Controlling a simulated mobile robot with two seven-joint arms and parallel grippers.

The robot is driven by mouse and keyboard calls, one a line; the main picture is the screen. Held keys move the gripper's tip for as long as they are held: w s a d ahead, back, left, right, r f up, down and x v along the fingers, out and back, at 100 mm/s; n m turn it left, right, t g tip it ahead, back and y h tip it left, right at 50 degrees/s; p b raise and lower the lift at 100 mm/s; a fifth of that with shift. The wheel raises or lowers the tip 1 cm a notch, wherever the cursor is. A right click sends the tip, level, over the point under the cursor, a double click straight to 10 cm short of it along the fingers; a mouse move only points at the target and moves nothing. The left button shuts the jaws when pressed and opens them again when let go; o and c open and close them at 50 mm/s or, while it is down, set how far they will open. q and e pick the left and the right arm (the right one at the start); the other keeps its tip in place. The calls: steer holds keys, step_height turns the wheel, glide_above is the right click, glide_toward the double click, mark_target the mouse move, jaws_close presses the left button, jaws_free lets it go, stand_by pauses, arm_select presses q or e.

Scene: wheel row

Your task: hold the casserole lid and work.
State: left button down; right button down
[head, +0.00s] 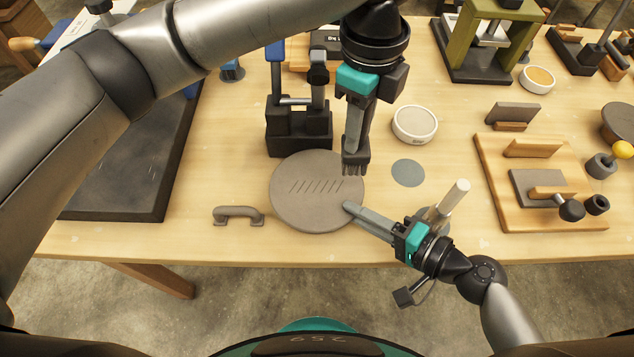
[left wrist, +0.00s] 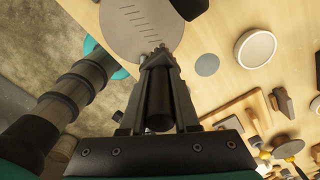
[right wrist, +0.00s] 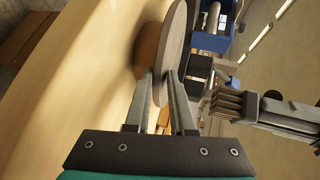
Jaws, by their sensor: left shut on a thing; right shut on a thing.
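The casserole lid (head: 310,205), a round grey disc with a row of short scored lines, lies near the table's front edge. My right gripper (head: 349,207) is shut on the lid's right rim. In the right wrist view the lid (right wrist: 174,50) is edge-on between the fingers (right wrist: 163,76), with a brown shape beneath it. My left gripper (head: 355,140) is above the lid's right edge, shut on a grey toothed tool (head: 355,166) pointing down. The tool's teeth also show in the right wrist view (right wrist: 228,104). I cannot tell whether they touch the lid. A grey handle (head: 238,215) lies left of the lid.
A black stand (head: 298,140) with a blue-topped post stands behind the lid. A white bowl (head: 415,124) and a flat grey disc (head: 408,173) are to the right. A pale rod (head: 453,200) stands close to my right gripper. A wooden board (head: 500,205) with fittings lies further right.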

steer(key=c, duration=0.7)
jaws_free()
